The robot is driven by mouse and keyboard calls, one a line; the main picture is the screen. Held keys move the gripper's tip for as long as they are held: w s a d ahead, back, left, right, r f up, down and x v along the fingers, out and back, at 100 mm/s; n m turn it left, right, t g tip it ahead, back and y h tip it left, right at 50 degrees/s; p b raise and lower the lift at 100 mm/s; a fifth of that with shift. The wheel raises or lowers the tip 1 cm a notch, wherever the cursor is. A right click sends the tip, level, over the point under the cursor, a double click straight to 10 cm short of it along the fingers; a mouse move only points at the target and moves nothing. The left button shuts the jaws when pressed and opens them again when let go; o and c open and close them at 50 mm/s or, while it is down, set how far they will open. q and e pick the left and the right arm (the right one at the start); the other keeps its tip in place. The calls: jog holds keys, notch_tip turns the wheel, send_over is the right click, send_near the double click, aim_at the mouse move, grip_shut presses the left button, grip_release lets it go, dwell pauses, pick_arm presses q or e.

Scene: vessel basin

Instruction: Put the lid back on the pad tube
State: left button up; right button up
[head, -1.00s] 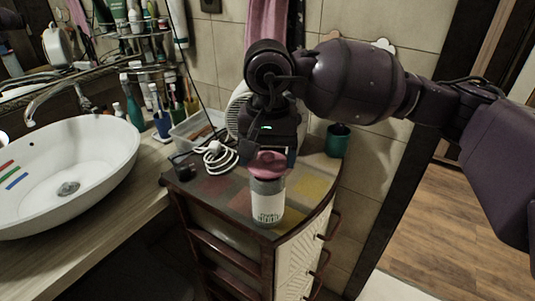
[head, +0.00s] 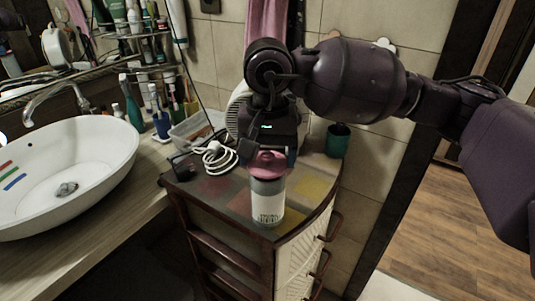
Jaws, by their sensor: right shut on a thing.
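The pad tube (head: 268,204) stands upright on the cabinet top, near its front edge. It is a pale cylinder with a greyish upper part and dark print near its base. The pink lid (head: 268,166) is at the top of the tube, directly below my right gripper (head: 268,155). My right gripper points down and is shut on the lid. Whether the lid is seated on the rim or just above it, I cannot tell from this angle. My left gripper is not in view.
The cabinet top (head: 310,190) has coloured squares. A coiled white cable (head: 218,158), a dark box (head: 184,166) and a clear bin (head: 195,130) lie left of the tube. A green cup (head: 338,140) stands at the back right. The basin (head: 70,165) is at far left.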

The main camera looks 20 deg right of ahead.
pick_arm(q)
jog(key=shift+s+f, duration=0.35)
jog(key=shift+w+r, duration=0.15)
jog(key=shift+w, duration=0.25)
pick_arm(e)
jog(key=shift+f, duration=0.1)
jog(key=shift+f, duration=0.1)
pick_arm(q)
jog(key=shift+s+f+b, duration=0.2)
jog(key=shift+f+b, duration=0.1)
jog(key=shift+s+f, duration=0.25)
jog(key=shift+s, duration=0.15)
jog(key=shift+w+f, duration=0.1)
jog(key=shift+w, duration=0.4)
